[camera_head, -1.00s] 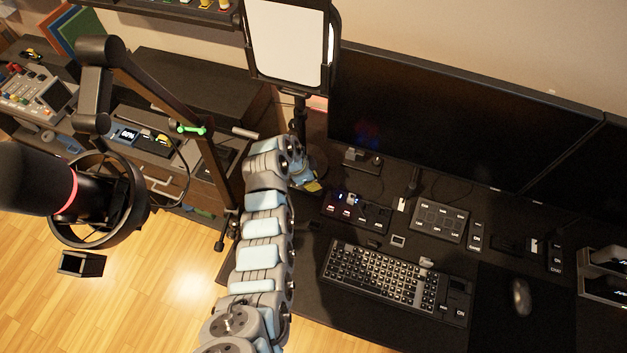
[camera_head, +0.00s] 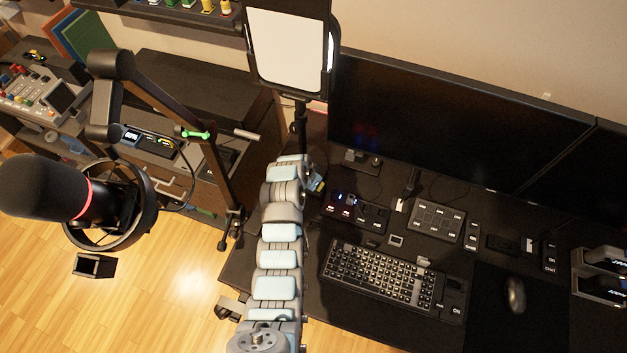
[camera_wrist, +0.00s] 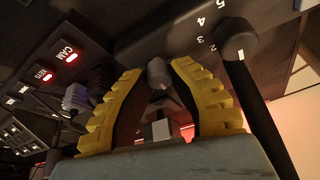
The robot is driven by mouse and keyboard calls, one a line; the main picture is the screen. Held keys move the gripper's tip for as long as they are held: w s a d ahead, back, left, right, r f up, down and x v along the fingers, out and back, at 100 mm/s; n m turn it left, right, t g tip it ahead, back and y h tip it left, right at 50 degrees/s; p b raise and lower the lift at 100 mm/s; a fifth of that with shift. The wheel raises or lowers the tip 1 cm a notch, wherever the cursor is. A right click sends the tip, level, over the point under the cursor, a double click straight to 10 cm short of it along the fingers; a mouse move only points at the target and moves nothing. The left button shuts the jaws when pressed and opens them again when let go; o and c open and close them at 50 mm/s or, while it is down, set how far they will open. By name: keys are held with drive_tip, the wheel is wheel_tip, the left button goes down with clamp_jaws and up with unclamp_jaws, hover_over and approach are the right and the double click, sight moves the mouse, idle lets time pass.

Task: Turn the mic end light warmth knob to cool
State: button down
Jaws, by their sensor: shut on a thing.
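In the wrist view, my gripper (camera_wrist: 158,70) has its two yellow ribbed fingers closed in on a small rounded grey knob (camera_wrist: 157,74) on the underside of a dark panel. A second dark round knob (camera_wrist: 238,42), with a white line and a number scale up to 5, stands to the right, outside the fingers. I cannot read which light the gripped knob belongs to. In the head view, my arm hides most of the gripper beside the light stand (camera_head: 299,125). The bright light panel (camera_head: 287,50) and the microphone (camera_head: 45,187) are visible.
Red-lit switches (camera_wrist: 72,57), one marked CAM, sit left of the fingers. A dark rod (camera_wrist: 262,120) runs close on the right. In the head view, a keyboard (camera_head: 383,273), several control boxes (camera_head: 437,220) and a monitor (camera_head: 440,120) lie right of my arm.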

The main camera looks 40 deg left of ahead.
drive_tip(key=shift+d+n, duration=0.1)
drive_tip(key=shift+n, duration=0.4)
drive_tip(key=c, duration=0.9)
unclamp_jaws()
drive_tip(key=shift+y, duration=0.3)
drive_tip(key=shift+v, duration=5.95)
